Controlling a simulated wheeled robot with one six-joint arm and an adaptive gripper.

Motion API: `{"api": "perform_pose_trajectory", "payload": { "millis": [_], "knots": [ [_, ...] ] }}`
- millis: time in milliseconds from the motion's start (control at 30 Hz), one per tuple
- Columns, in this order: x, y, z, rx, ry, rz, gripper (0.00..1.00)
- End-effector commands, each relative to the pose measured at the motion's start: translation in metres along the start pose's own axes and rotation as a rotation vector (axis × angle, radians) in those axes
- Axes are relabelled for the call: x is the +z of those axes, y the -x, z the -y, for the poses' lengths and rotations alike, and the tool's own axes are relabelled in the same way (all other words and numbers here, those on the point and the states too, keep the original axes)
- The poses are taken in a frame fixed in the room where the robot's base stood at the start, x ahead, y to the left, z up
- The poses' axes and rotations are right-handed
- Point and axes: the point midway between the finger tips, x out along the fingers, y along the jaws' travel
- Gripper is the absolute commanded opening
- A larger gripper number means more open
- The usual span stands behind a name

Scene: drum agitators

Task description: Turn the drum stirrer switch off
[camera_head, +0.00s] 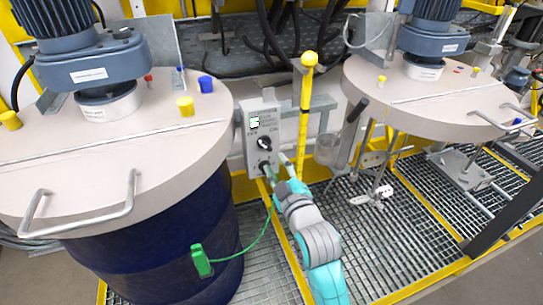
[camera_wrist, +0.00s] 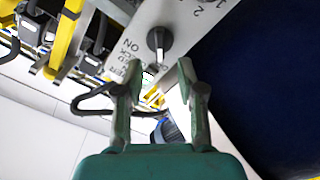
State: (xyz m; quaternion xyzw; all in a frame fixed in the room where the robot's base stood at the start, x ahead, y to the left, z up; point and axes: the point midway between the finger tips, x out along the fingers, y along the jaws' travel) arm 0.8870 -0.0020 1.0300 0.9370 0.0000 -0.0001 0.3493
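A grey switch box (camera_head: 262,130) stands between the two drums, with a small display and two black rotary knobs. The upper knob (camera_head: 264,143) is clear of my gripper; the lower black part (camera_head: 264,167) is close to my fingertips. In the wrist view, a black rotary switch (camera_wrist: 157,42) with a grey handle sits on the light panel (camera_wrist: 185,15), near an "ON" marking and digits. My gripper (camera_wrist: 160,74) is open and empty, its two fingertips apart and just short of the switch. My gripper (camera_head: 275,172) also shows small in the head view; its fingers are partly hard to make out.
Another lid with a motor (camera_head: 430,95) is right. A yellow post (camera_head: 307,90) rises just right of the box. Metal grating covers the floor.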

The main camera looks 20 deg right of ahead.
Motion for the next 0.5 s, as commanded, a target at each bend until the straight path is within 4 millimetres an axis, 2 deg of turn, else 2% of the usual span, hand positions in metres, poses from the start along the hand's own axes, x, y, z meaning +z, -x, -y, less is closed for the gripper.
{"api": "perform_pose_trajectory", "payload": {
  "millis": [33,200,500],
  "knots": [
    [0.001,0.010,0.001,-0.001,0.000,0.001,0.39],
    [0.001,0.035,0.001,-0.001,0.000,0.001,0.39],
    [0.000,0.052,0.000,-0.001,0.000,0.001,0.39]
  ]
}}
